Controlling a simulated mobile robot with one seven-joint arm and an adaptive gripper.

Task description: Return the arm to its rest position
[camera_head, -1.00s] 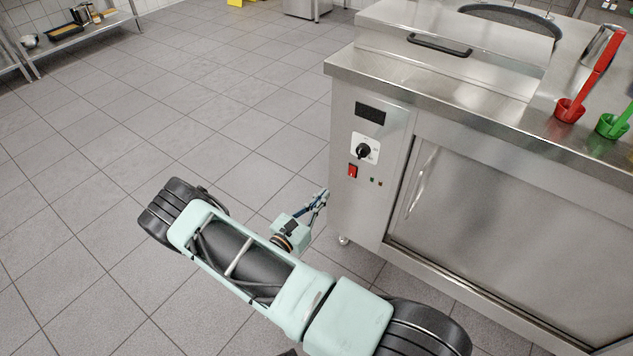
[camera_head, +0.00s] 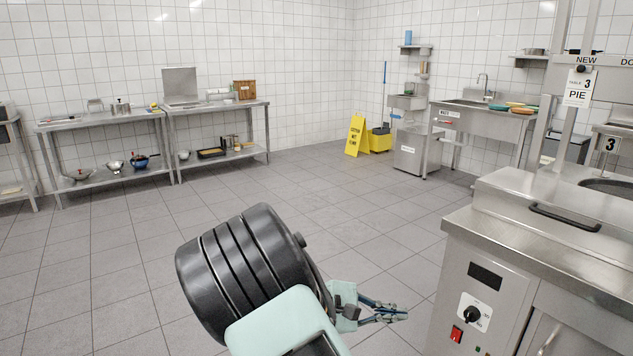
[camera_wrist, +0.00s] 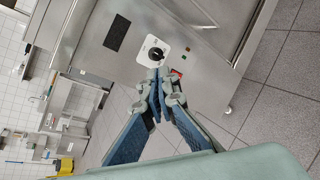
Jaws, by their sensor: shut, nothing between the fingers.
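My gripper (camera_head: 397,314) shows in the head view at the lower middle, beside my folded arm, and points right toward the steel appliance (camera_head: 478,283). In the wrist view my gripper (camera_wrist: 158,75) has its blue-padded fingers drawn together, with nothing held between them. The appliance front, with its black knob (camera_wrist: 155,54), fills the upper part of the wrist view behind the fingertips. A gap of floor shows between the gripper and the appliance in the head view. My large black and mint arm links cover the lower middle of the head view.
Open tiled floor (camera_head: 110,270) lies left of and behind the arm. Steel shelving tables (camera_head: 155,113) stand along the back wall. A yellow wet-floor sign (camera_head: 355,135) and a sink unit (camera_head: 480,118) stand at the back right.

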